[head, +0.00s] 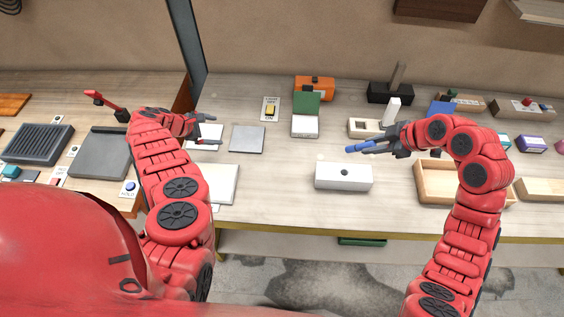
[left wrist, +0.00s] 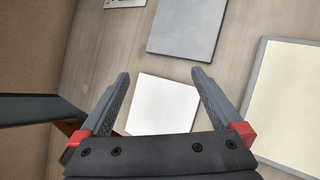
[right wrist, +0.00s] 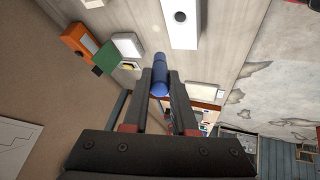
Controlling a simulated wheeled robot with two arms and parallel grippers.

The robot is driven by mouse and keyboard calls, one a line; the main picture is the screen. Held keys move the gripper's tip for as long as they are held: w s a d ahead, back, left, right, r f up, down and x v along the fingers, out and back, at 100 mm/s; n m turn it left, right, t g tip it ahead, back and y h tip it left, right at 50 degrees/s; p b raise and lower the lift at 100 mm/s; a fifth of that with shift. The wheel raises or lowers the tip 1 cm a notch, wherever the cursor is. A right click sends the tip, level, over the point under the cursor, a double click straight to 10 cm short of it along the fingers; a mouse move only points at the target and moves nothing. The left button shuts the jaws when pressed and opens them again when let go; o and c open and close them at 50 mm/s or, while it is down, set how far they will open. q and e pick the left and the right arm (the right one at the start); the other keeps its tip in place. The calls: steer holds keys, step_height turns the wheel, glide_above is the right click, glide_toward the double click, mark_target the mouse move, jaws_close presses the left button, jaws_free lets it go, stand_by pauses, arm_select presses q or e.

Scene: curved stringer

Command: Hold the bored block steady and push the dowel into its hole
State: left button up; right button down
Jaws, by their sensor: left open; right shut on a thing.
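The bored block is a white box (head: 343,178) with a dark round hole in its top, near the table's front edge; it also shows in the right wrist view (right wrist: 181,32). My right gripper (head: 378,146) is shut on the blue dowel (head: 358,148), which also shows in the right wrist view (right wrist: 160,75). The dowel lies roughly level, above and behind the block, apart from it. My left gripper (head: 211,130) is open and empty, well left of the block, above a white piece; it also shows in the left wrist view (left wrist: 160,90).
A grey plate (head: 247,139) and a cream panel (head: 222,184) lie on the left of the table. A wooden tray (head: 432,192) stands right of the block. A green and white box (head: 305,125) and a light block with an opening (head: 363,128) stand behind.

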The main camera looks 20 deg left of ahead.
mark_target(317, 173)
arm_select(q)
steer(key=s+d+g+h, duration=0.1)
steer(key=d, duration=0.4)
steer(key=s+d+m+g+h, duration=0.1)
steer(key=d+h, duration=0.1)
steer(key=d, duration=0.4)
steer(key=s+d+f+h, duration=0.1)
steer(key=d+h, duration=0.1)
steer(key=d, duration=0.3)
steer(key=shift+s+d+f+m+g, duration=0.1)
steer(key=shift+s+d+m+g, duration=0.1)
steer(key=shift+d+m+g, duration=0.15)
steer(key=s+d+h, duration=0.1)
steer(key=d, duration=0.2)
steer(key=s+d+r+g+h, duration=0.1)
steer(key=s+d, duration=0.1)
steer(key=d, duration=0.2)
steer(key=s+d+r+m+g+h, duration=0.1)
steer(key=d, duration=0.2)
steer(key=shift+s+d+r+g+h, duration=0.15)
steer(key=shift+d+g+h, duration=0.1)
steer(key=shift+d+h, duration=0.15)
steer(key=x, duration=1)
steer(key=shift+d+f, duration=0.25)
steer(key=shift+f, duration=0.05)
steer(key=shift+d+f, duration=0.1)
steer(key=shift+d, duration=0.3)
steer(key=shift+c, duration=0.2)
